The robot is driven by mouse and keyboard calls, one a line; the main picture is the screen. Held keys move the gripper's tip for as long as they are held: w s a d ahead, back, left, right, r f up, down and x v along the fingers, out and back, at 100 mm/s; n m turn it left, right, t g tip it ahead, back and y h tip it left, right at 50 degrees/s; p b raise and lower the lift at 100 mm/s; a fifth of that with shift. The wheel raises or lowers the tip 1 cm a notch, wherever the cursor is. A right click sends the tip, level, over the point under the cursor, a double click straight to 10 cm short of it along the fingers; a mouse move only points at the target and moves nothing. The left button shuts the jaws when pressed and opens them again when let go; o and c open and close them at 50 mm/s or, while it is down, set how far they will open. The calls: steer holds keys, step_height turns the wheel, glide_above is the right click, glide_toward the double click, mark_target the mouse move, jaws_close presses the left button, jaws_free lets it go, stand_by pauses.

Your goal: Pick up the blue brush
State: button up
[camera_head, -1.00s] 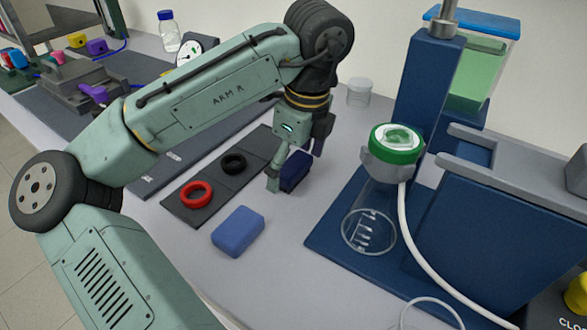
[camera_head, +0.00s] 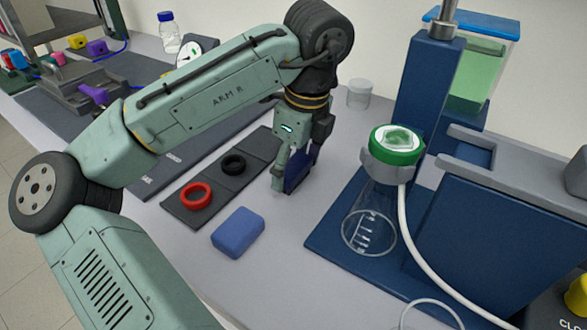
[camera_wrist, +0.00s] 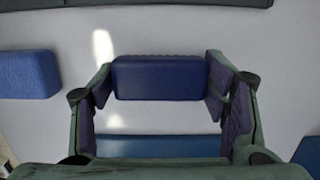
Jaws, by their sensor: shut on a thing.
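The blue brush (camera_wrist: 160,78) is a dark blue block with a bristly far edge. It sits between the two fingers of my gripper (camera_wrist: 160,84) in the wrist view, with a pad against each end. In the head view my gripper (camera_head: 294,180) points down at the bench, and the brush (camera_head: 299,170) shows partly behind a finger. The brush is at or just above the bench top; I cannot tell which.
A lighter blue sponge-like block (camera_head: 238,232) lies nearby on the bench. A dark mat (camera_head: 215,188) holds a red ring (camera_head: 195,194) and a black ring (camera_head: 233,164). At right stands a blue rig base (camera_head: 330,238) with a glass flask (camera_head: 368,232) and green-capped holder.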

mark_target(290, 164)
steer(key=shift+r, duration=0.15)
steer(key=shift+r, duration=0.65)
step_height(290, 164, up, 2)
steer(key=shift+s+r, duration=0.1)
steer(key=shift+s, duration=0.05)
steer(key=s+a, duration=0.1)
steer(key=s, duration=0.4)
steer(key=s+a+b, duration=0.1)
steer(key=s, duration=0.4)
steer(key=s+a+r+b, duration=0.1)
steer(key=s, duration=0.4)
steer(key=shift+s+a+r, duration=0.1)
steer(key=shift+s+a, duration=0.05)
steer(key=shift+a, duration=0.15)
steer(key=o, duration=0.5)
steer(key=c, duration=0.4)
steer(key=shift+o, duration=0.2)
